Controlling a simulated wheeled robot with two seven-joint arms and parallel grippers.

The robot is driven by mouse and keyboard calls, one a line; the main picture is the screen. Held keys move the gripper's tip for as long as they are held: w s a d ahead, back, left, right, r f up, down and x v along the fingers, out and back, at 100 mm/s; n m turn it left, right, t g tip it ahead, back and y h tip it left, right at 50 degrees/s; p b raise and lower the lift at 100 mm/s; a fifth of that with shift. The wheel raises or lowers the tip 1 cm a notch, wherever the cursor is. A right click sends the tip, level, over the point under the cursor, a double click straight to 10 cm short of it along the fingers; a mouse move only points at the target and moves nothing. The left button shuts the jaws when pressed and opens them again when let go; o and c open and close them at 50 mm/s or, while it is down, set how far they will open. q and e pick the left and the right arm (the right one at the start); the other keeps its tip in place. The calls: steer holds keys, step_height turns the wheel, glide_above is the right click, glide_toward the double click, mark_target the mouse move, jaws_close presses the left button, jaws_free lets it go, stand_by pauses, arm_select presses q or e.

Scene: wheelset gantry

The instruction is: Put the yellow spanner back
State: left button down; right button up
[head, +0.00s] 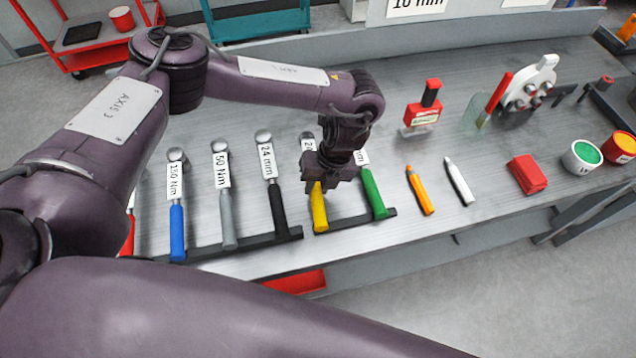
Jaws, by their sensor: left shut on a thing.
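The yellow spanner (319,212) lies in the row of spanners on the bench, between the black-handled and the green-handled ones. Its yellow handle end reaches the dark rack bar (345,222). My left gripper (321,184) is over the upper part of its handle, pointing down, and is shut on it. The gripper hides the middle of the spanner and most of its label; a bit of its head shows behind. Whether the spanner rests fully in the rack I cannot tell. My right gripper is not in view.
Black (278,208), grey (227,220), blue (177,232) and green (374,195) handled tools lie close on both sides. The bench's front edge is near the rack.

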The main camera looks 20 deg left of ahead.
arm_select(q)
steer(key=shift+f, duration=0.1)
steer(key=c, duration=1.1)
jaws_free()
